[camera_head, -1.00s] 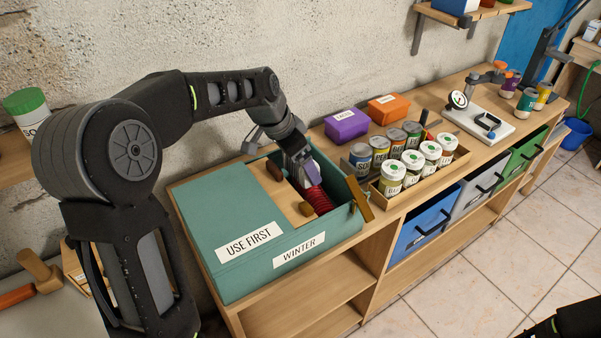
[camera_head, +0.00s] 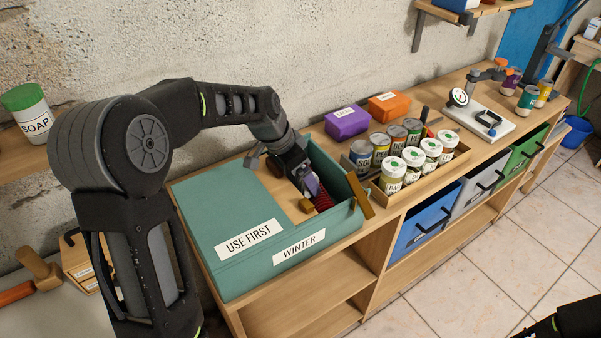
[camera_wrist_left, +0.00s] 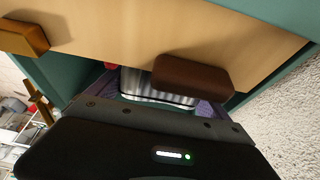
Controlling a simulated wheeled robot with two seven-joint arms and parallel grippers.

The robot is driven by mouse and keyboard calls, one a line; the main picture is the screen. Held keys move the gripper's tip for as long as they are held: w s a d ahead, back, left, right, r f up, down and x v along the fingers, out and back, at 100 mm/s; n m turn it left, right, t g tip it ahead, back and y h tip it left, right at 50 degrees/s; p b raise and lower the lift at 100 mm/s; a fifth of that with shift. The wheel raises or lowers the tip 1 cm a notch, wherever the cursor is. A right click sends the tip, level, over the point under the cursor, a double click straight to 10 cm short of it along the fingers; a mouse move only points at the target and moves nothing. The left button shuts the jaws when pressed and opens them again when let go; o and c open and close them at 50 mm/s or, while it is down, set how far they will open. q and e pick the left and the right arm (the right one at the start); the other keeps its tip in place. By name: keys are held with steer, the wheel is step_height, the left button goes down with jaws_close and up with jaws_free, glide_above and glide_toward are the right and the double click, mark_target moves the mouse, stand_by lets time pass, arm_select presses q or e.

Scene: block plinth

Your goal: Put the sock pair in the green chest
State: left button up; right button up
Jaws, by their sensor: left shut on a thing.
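The green chest (camera_head: 222,272) stands on the near end of the wooden bench, with labels USE FIRST and WINTER. Its left part is covered and its right part is open. My left gripper (camera_head: 312,186) reaches down into the open part. My right gripper is not in view.
A wooden latch piece (camera_head: 361,195) sticks up at the right rim. A rack of jars and cans (camera_head: 420,180) stands to the right.

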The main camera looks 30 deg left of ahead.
arm_select(q)
steer(key=o, duration=1.1)
steer(key=shift+r+p, duration=0.7)
steer(key=shift+p, duration=0.15)
steer(key=shift+a+r, duration=0.1)
steer(key=shift+r, duration=0.2)
steer(key=b+v, duration=0.1)
steer(key=v, duration=1)
steer(key=shift+s+b, duration=0.15)
steer(key=shift+b, duration=0.2)
